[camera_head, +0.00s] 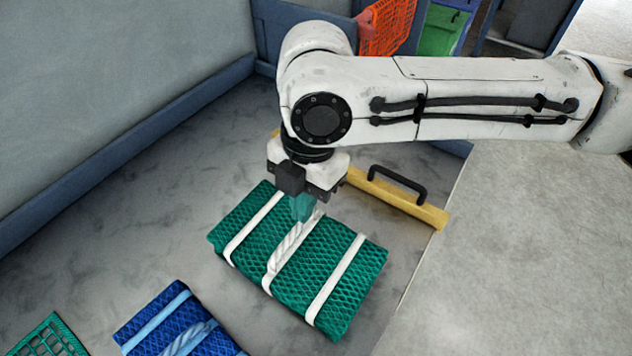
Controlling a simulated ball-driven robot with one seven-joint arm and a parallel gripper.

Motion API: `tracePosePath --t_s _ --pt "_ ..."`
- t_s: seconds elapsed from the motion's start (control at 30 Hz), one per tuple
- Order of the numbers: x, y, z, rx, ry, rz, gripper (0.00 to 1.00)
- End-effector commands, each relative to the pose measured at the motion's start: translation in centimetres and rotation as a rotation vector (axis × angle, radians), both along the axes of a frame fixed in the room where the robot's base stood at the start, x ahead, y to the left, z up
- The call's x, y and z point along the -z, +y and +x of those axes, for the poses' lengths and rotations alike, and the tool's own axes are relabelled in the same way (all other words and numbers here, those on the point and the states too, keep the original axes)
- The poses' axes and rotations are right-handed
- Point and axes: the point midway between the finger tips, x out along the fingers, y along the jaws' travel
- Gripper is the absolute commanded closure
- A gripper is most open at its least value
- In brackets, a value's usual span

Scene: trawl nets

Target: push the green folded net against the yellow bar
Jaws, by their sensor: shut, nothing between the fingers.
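The green folded net (325,271) lies flat on the grey surface, bound with several white straps. The yellow bar (412,206) lies behind it to the upper right and carries a black handle (397,180). Bare surface shows between net and bar at the right; at the left, my gripper and arm hide part of the bar and the gap. My gripper (303,216) points down at the net's far side, near the middle strap. Its fingers are shut with nothing held. I cannot tell whether the fingertips touch the net.
A blue folded net (160,318) lies at the lower left, with a green mesh piece (48,340) beside it. A blue-edged wall (110,162) bounds the left and back. An orange mesh crate (388,26) stands at the back. Grey surface left of the green net is clear.

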Motion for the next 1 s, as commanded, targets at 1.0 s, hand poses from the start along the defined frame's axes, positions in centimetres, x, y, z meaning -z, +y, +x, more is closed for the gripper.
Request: tracePosePath --t_s 1.0 --pt "2.0 3.3 -4.3 0.003 0.007 -0.001 1.0"
